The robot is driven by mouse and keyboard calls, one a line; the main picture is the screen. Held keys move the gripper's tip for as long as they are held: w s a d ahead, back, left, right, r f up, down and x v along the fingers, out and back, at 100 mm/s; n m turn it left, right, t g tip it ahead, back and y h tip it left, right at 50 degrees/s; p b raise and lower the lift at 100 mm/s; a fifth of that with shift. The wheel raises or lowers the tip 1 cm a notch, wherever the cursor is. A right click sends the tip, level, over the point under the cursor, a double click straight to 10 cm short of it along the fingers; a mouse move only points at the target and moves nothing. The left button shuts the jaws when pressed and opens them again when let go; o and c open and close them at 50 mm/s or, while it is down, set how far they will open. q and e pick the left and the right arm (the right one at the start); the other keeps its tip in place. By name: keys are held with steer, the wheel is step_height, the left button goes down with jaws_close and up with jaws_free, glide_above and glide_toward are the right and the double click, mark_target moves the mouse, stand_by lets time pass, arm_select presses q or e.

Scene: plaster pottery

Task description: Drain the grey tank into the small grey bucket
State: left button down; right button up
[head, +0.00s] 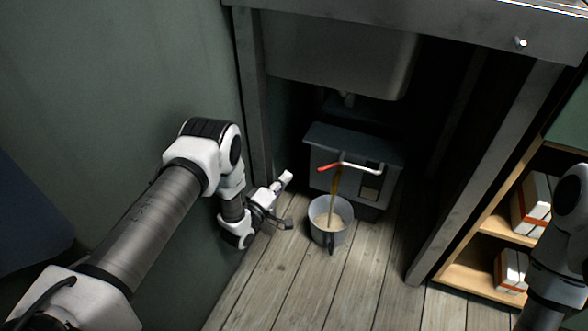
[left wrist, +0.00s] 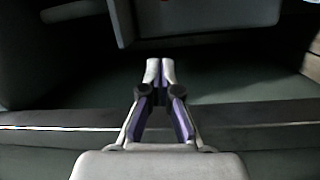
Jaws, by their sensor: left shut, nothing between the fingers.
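The grey tank (head: 322,182) stands on the floor under the sink, with a dark lid. A pale bent pipe with a red-ended lever (head: 329,168) shows at its front. A brownish stream (head: 334,192) falls from there into the small grey bucket (head: 327,236), which stands upright on the floor in front and holds pale liquid. My left gripper (head: 287,177) is left of the tank and bucket, apart from both. Its fingers are together and empty in the left wrist view (left wrist: 160,66). My right gripper is out of view.
The sink basin (head: 340,62) hangs above the tank. A metal post (head: 485,180) stands to the right, beside a wooden shelf (head: 475,278) with several white and orange boxes. A green wall (head: 120,70) is at left. The plank floor (head: 300,300) in front of the bucket is clear.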

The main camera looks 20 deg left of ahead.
arm_select(q)
steer(key=f+b+x, duration=0.1)
steer(key=b+x, duration=0.4)
steer(key=x, duration=0.4)
steer(key=s+d, duration=0.2)
steer(key=d, duration=0.1)
steer(key=shift+s+f, duration=0.1)
steer(key=shift+s, duration=0.05)
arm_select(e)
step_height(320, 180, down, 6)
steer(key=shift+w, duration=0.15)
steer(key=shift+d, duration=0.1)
